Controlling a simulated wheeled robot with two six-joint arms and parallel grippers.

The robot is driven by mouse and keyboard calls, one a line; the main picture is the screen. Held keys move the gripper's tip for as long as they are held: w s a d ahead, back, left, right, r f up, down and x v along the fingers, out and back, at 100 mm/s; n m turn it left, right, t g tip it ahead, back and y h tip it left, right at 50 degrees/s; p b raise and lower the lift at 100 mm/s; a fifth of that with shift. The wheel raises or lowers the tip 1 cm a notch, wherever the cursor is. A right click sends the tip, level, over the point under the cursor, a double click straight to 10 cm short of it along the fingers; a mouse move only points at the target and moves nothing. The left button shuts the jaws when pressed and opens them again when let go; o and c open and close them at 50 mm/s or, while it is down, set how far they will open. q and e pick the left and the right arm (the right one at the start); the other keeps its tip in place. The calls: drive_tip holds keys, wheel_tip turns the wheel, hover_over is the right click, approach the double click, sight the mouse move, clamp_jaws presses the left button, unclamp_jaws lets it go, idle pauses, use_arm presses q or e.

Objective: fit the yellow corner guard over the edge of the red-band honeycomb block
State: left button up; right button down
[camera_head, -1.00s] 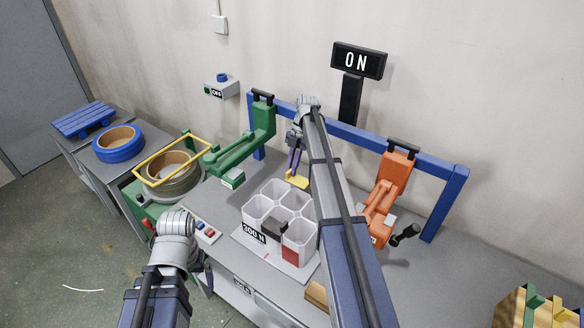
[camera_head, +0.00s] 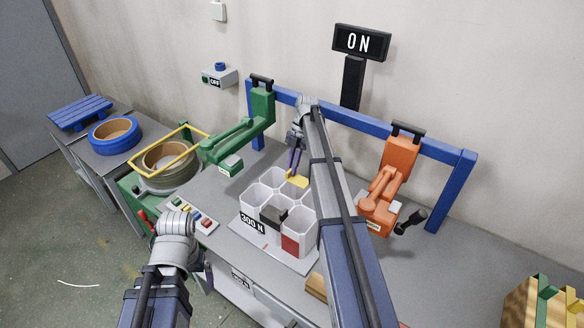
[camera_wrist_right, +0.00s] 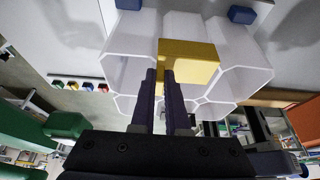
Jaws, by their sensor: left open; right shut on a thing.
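The white honeycomb block (camera_head: 250,202) stands on a pale plate on the bench, with a red band (camera_head: 291,244) on its front right cell and a "300 N" label. The yellow corner guard (camera_head: 297,179) is at the block's back rim, partly hidden by my right arm. My right gripper (camera_head: 292,163) is shut on the guard. In the right wrist view the guard (camera_wrist_right: 190,60) overlaps the open cells; I cannot tell whether it touches the block. My left gripper (camera_head: 176,222) is open at the bench's left front; its fingers are mostly hidden behind its wrist.
A dark grey piece (camera_head: 273,216) sits at the block's middle. A green clamp arm (camera_head: 246,130) stands behind left, an orange one (camera_head: 391,172) to the right, under a blue frame (camera_head: 462,190). Coloured buttons (camera_head: 202,220) lie beside my left wrist. The right bench is mostly clear.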

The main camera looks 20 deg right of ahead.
idle(0.4)
drive_tip(key=shift+c, duration=2.2)
unclamp_jaws()
drive_tip(key=shift+r, duration=0.1)
drive_tip(key=shift+r+p, duration=2.95)
drive_tip(key=shift+p, duration=0.1)
drive_tip(key=shift+f, duration=0.1)
wheel_tip(320, 180, down, 6)
drive_tip(key=b, duration=0.5)
drive_tip(key=shift+r+b, duration=0.2)
drive_tip(key=shift+b, duration=0.2)
drive_tip(key=shift+r, duration=0.1)
